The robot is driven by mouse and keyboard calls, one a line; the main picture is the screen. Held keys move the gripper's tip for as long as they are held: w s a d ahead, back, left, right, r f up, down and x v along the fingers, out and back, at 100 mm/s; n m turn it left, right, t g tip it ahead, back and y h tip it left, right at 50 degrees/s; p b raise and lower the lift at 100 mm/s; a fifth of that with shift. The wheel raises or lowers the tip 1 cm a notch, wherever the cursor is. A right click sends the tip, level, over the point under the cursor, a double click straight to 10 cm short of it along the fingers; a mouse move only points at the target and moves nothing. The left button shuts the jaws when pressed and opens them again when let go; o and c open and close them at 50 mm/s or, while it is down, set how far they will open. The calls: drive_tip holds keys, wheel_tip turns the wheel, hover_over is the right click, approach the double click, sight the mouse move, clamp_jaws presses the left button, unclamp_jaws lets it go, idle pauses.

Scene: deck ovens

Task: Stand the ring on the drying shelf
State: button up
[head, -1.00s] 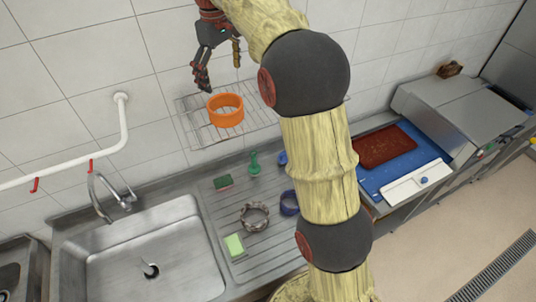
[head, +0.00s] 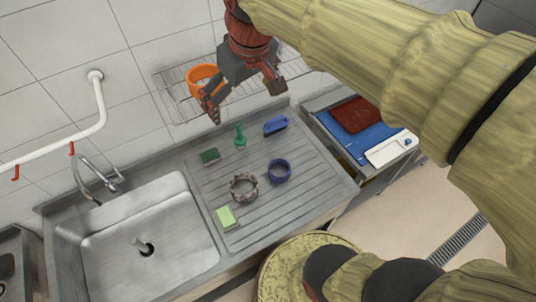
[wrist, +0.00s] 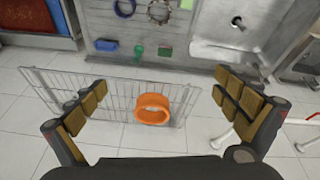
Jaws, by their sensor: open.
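My gripper (head: 245,98) is open and empty, out in front of the shelf and partly covering the shelf and the ring's right side in the head view. In the wrist view the orange ring (wrist: 152,108) and the shelf (wrist: 90,92) lie beyond the spread fingers (wrist: 160,102), apart from them. A blue ring (head: 279,171) and a grey-brown patterned ring (head: 244,187) lie on the draining board.
The grooved draining board (head: 310,185) also holds a green brush (head: 240,137), a blue brush (head: 275,125), a dark green sponge (head: 210,155) and a light green sponge (head: 226,217). The sink (head: 150,225) is left. A white wall pipe (head: 95,115) stands left of the shelf.

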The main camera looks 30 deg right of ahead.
drive_tip(key=s+f+m+t, duration=0.1)
drive_tip(key=s+f+m, duration=0.1)
drive_tip(key=s+f, duration=0.6)
drive_tip(key=s, duration=0.3)
drive_tip(key=shift+s+t, duration=0.3)
drive_tip(key=shift+t, duration=0.1)
drive_tip(key=shift+f, duration=0.2)
wheel_tip(320, 180, down, 29)
drive_tip(key=b, duration=2.9)
drive_tip(key=shift+r, duration=0.15)
